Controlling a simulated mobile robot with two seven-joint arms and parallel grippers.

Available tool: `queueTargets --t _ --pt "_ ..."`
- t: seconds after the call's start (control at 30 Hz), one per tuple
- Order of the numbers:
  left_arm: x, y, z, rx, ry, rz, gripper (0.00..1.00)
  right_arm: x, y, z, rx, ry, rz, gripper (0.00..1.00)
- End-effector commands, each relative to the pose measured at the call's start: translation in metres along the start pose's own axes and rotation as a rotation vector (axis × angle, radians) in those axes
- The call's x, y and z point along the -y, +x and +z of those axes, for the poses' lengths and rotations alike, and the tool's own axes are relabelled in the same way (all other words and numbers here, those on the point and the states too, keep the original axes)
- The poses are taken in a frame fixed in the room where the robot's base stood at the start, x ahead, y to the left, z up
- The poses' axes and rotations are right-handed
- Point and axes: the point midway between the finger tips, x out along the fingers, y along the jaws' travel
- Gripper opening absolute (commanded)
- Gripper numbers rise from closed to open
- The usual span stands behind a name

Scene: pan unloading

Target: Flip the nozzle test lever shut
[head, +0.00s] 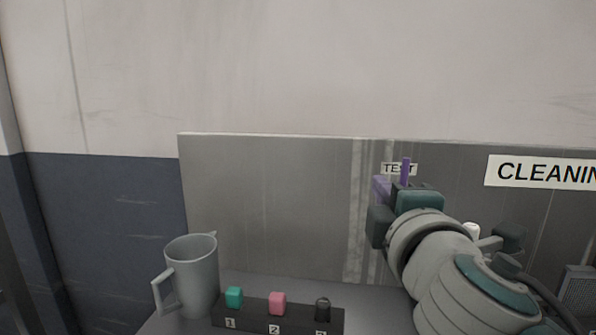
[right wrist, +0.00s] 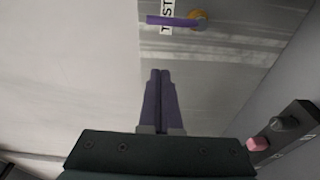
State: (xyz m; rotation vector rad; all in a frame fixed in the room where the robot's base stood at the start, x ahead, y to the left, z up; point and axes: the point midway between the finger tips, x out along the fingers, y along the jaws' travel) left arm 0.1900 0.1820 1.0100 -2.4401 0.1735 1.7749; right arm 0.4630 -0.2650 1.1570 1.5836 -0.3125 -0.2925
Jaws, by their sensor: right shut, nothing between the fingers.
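The nozzle test lever is a thin purple bar (head: 405,170) standing upright in front of the small TEST label (head: 388,169) on the grey panel. In the right wrist view the lever (right wrist: 174,21) crosses the label and ends at a brass-coloured pivot (right wrist: 199,19). My right gripper (head: 380,184) is just left of the lever in the head view, its purple fingers partly showing. In the right wrist view its fingers (right wrist: 160,72) are together, empty and apart from the lever. My right wrist hides the lever's lower end in the head view. My left gripper is not in view.
A grey jug (head: 196,275) stands on the counter at the left. Beside it is a dark block (head: 262,316) with numbered positions holding a teal, a pink and a dark knob. A CLEANING sign, cut off at the edge (head: 540,172), is on the panel at right.

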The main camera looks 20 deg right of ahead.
Motion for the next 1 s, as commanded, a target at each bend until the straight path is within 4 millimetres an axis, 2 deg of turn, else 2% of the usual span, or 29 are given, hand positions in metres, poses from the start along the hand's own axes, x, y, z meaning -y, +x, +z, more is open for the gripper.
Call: queueTargets --t 0.2,0.4,0.5,0.7,1.0 --pt "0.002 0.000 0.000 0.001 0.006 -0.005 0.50 -0.001 0.045 0.001 0.002 -0.001 0.002 0.00" --pt "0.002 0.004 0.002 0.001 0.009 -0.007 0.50 0.000 0.077 0.001 0.001 0.001 0.002 0.00" --pt "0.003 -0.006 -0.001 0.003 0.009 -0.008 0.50 -0.003 0.072 0.014 0.003 -0.002 -0.002 0.00" --pt "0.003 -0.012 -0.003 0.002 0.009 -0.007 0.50 -0.001 0.065 0.033 0.002 -0.001 -0.001 0.00" --pt "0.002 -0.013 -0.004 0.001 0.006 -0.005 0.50 0.000 0.063 0.039 0.001 0.001 0.000 0.00"
